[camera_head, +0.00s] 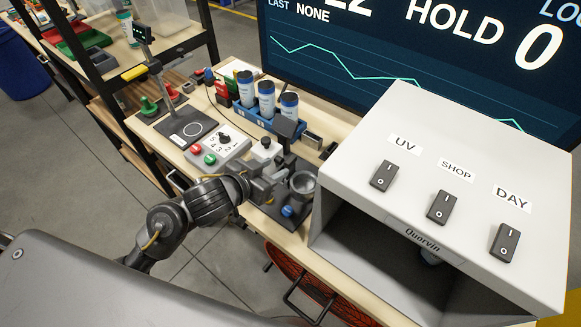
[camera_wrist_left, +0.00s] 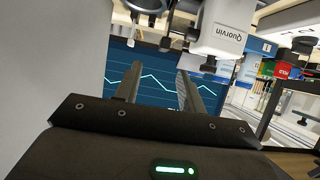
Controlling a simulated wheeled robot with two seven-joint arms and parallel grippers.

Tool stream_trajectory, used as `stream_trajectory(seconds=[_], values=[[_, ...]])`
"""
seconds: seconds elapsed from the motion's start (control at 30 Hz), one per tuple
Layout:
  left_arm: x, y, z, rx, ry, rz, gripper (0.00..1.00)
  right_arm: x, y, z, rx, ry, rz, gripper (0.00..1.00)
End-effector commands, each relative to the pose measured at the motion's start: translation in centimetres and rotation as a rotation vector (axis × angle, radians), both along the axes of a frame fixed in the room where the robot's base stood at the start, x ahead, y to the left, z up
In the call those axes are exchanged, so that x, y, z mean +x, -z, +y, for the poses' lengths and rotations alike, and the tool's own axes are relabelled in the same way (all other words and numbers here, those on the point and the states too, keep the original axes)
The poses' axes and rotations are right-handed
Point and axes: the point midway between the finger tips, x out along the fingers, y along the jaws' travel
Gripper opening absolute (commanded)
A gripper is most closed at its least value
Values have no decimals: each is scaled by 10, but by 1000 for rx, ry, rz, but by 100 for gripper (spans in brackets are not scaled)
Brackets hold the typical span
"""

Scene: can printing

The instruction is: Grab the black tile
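I cannot pick out the black tile with certainty. A small dark square plate (camera_head: 288,127) shows tilted just behind my left gripper, above the small white machine (camera_head: 266,150); whether it is a loose tile or a machine part is unclear. My left gripper (camera_head: 283,172) is among the parts at the bench's middle, beside a grey metal cup (camera_head: 302,184). In the left wrist view its two fingers (camera_wrist_left: 160,85) stand apart with only the screen visible between them, so it is open and empty. My right gripper is not in view.
A large grey box with switches (camera_head: 440,190) stands close at the right. A blue rack (camera_head: 262,122) holds white bottles behind the gripper. A button panel (camera_head: 220,146) and a black stand base (camera_head: 186,127) lie to the left. A big screen (camera_head: 400,60) closes off the back.

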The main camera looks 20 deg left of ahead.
Motion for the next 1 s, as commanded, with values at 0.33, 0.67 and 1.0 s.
stream_trajectory(seconds=[0.33,0.67,1.0], values=[[35,19,-14,0,0,0,40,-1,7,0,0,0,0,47],[56,34,-18,-1,-1,4,40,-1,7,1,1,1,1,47],[78,47,-26,1,0,1,40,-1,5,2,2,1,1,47]])
